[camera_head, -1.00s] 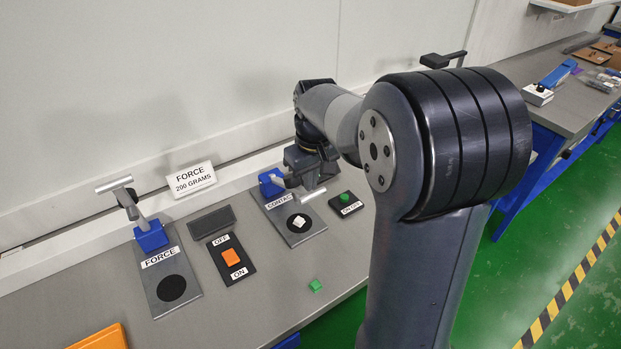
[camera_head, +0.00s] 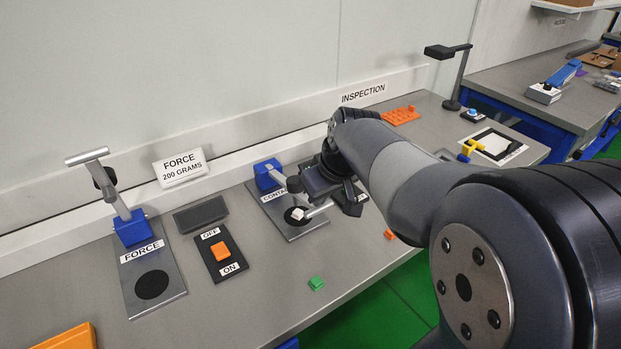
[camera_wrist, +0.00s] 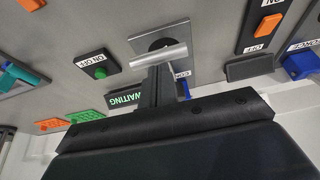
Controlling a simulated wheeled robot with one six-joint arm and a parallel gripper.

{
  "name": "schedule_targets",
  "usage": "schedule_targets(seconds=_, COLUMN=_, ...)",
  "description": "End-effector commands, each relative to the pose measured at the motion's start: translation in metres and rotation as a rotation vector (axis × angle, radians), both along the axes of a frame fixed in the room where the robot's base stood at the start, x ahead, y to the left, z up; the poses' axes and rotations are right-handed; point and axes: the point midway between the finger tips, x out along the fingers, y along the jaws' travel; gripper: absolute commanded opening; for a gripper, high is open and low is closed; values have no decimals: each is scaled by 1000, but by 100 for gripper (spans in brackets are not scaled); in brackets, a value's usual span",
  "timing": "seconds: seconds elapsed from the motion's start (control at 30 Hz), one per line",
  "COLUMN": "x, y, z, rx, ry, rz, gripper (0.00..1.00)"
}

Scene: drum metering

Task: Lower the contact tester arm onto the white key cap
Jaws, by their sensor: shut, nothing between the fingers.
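The contact tester has a blue hinge base (camera_head: 268,174) and a grey plate (camera_head: 300,234) with a black disc. The small white key cap (camera_head: 297,213) sits on that disc. The tester's silver handle bar (camera_head: 319,208) is low, close beside or over the cap; I cannot tell whether they touch. In the wrist view the bar (camera_wrist: 160,54) crosses in front of the plate (camera_wrist: 180,32) and mostly hides the cap. My gripper (camera_head: 325,190) is shut and empty at the bar; in the wrist view its fingers (camera_wrist: 155,85) are just behind the bar.
The force tester (camera_head: 152,262) with its raised arm stands at the left, beside an orange OFF/ON switch (camera_head: 221,253). A green block (camera_head: 316,283) lies near the front edge. A "WAITING" display (camera_wrist: 125,98) and green ON/OFF button (camera_wrist: 101,64) show in the wrist view.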

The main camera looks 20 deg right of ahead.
Motion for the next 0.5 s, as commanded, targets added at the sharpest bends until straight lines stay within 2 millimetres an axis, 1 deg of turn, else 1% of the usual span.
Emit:
schedule_targets(seconds=0.03, x=-3, y=-1, z=-15, rx=6, ry=-22, rz=-4, gripper=0)
schedule_targets(seconds=0.1, x=-5, y=-2, z=-21, rx=17, ry=-50, rz=-3, gripper=0)
schedule_targets(seconds=0.2, x=-7, y=-3, z=-30, rx=28, ry=-87, rz=-2, gripper=0)
schedule_targets(seconds=0.5, x=-11, y=-4, z=-47, rx=26, ry=-81, rz=0, gripper=0)
